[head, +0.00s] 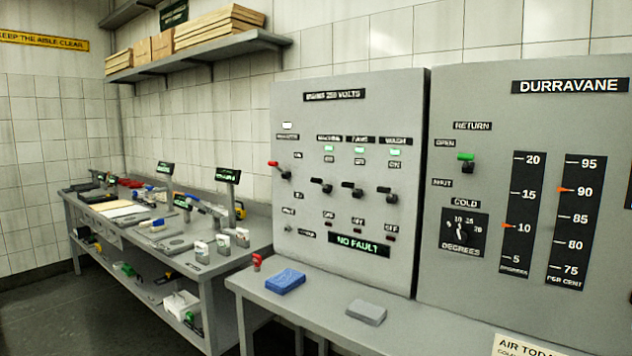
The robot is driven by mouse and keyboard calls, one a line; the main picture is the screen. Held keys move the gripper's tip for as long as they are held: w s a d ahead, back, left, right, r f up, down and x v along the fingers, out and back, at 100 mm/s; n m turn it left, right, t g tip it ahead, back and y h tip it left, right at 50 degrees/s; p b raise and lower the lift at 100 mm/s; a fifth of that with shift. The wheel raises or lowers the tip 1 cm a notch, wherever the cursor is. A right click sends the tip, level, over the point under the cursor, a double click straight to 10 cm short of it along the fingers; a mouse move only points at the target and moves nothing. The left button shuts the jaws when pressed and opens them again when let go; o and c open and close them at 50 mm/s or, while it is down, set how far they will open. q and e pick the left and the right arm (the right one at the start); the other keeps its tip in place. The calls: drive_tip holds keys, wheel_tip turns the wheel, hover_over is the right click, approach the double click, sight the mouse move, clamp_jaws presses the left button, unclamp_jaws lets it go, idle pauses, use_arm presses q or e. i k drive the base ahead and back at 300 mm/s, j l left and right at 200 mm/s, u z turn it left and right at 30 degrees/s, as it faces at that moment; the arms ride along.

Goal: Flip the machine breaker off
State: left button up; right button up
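A grey breaker panel (300,225) headed with a label ending "250 VOLTS" stands on the bench at the middle. The leftmost of three black-handled switches, the machine breaker (322,186), sits under a small label that seems to read "MACHINE". The lamp above it (328,149) glows green, and the lamp below it is dark. Beside it are the fans breaker (355,189) and the wash breaker (387,193), also with green lamps above. A red-handled switch (277,165) is at the panel's left. Neither gripper is in view.
A blue sponge-like block (285,281) and a grey block (366,312) lie on the bench (318,318) below the panel. The "DURRAVANE" panel (470,95), with a green-handled switch (466,160), adjoins at right. A cluttered tool bench (240,258) stands left. Space before the panel looks clear.

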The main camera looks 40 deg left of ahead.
sight(320, 183)
drive_tip(key=i+j+z, duration=0.1)
drive_tip(key=j, duration=0.35)
drive_tip(key=i+j, duration=0.15)
drive_tip(key=j, duration=0.35)
drive_tip(key=i+j+z, duration=0.15)
drive_tip(key=j, duration=0.3)
drive_tip(key=i+j+z, duration=0.1)
drive_tip(key=j, duration=0.35)
drive_tip(key=i+j, duration=0.1)
drive_tip(key=j, duration=0.4)
drive_tip(key=z, duration=0.05)
